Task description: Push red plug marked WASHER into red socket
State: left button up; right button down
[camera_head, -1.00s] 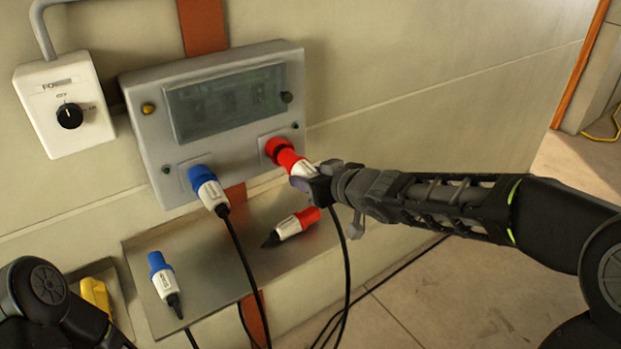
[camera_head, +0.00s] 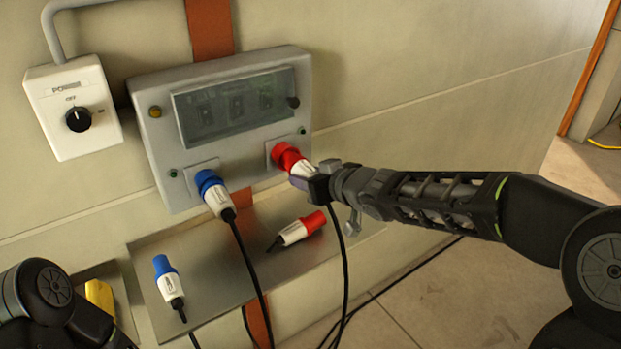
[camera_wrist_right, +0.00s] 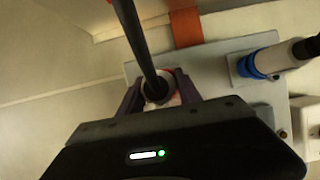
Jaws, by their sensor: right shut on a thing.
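My right gripper (camera_head: 312,182) is shut on the white body of a red plug (camera_head: 301,172), whose lettering I cannot read. The plug's red end meets the red socket (camera_head: 286,153) at the lower right of the grey box, with no clear gap between them. How deep it sits I cannot tell. In the right wrist view the gripper's fingers (camera_wrist_right: 160,90) stand on both sides of the plug (camera_wrist_right: 158,92), its black cable running up. Another red-and-white plug (camera_head: 302,229) lies on the metal shelf. My left gripper is out of view.
The grey box (camera_head: 230,140) is on the wall, with a blue plug (camera_head: 212,190) in its left socket. A loose blue plug (camera_head: 168,280) lies on the shelf (camera_head: 225,265). A power switch (camera_head: 78,115) is at left. Black cables hang below the box.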

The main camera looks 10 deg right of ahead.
jog(key=shift+w+a, duration=0.25)
jog(key=shift+w, duration=0.35)
jog(key=shift+w+a, duration=0.25)
jog(key=shift+w, duration=0.35)
jog(key=c, duration=0.7)
grip_release()
jog(key=shift+c, duration=0.2)
jog(key=p+v, duration=0.3)
jog(key=v, duration=0.4)
jog(key=shift+w+r, duration=0.1)
jog(key=shift+r, duration=0.05)
jog(key=shift+s+d, duration=0.15)
jog(key=shift+s, duration=0.3)
